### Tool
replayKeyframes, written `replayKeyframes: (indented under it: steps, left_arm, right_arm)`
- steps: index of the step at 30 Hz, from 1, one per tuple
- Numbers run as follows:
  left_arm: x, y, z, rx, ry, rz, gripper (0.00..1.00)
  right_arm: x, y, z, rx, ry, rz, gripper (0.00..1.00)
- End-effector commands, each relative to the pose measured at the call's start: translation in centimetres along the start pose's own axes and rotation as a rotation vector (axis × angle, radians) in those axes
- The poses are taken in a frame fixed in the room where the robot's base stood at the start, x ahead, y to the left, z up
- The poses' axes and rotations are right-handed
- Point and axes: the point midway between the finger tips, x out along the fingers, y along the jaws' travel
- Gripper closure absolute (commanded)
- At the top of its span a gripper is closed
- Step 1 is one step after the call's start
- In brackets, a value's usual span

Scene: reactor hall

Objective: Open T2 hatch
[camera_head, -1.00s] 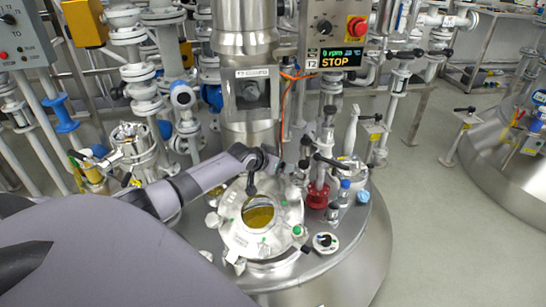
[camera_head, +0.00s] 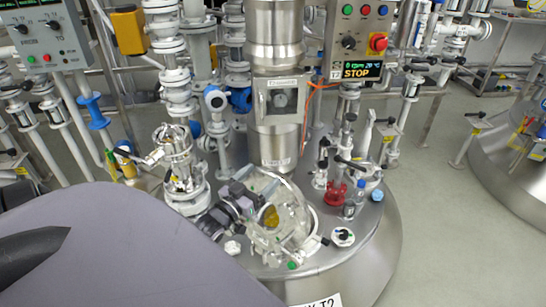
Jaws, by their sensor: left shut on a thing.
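The T2 vessel (camera_head: 372,248) is a round steel vessel with a T2 label at its front edge. Its hatch (camera_head: 291,207) is a pale round lid with a yellowish sight glass (camera_head: 271,217), on the vessel top. The lid looks tilted up from its seat, though how far is hard to tell. My left gripper (camera_head: 240,199) is at the lid's left side, shut on the hatch, and partly covers it. The exact grip point is hidden by my gripper and arm. My right gripper is not in view.
A control box with a STOP display (camera_head: 361,71) hangs behind the vessel. A red fitting (camera_head: 334,194), a blue-capped bottle (camera_head: 354,203) and valves stand right of the hatch. A steel column (camera_head: 279,130) rises behind it. White pipework (camera_head: 180,170) crowds the left. Floor is clear at right.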

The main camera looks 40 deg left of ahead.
Motion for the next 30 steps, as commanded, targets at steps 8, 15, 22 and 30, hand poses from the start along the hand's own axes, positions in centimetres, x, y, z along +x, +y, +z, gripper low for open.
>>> replayKeyframes:
  steps: [8,15,22,30]
  left_arm:
    - [-5.6,-0.1,0.0,0.003,0.168,-0.003,0.69]
    - [-8.5,-0.1,0.1,0.002,0.171,-0.001,0.69]
    - [-9.7,-0.1,0.5,0.000,0.166,-0.002,0.69]
    - [-9.9,0.0,0.7,-0.001,0.160,-0.002,0.69]
  right_arm:
    - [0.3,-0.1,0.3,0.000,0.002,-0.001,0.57]
    - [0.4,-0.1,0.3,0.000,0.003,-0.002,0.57]
    - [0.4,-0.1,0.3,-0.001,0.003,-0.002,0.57]
    - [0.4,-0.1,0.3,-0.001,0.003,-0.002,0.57]
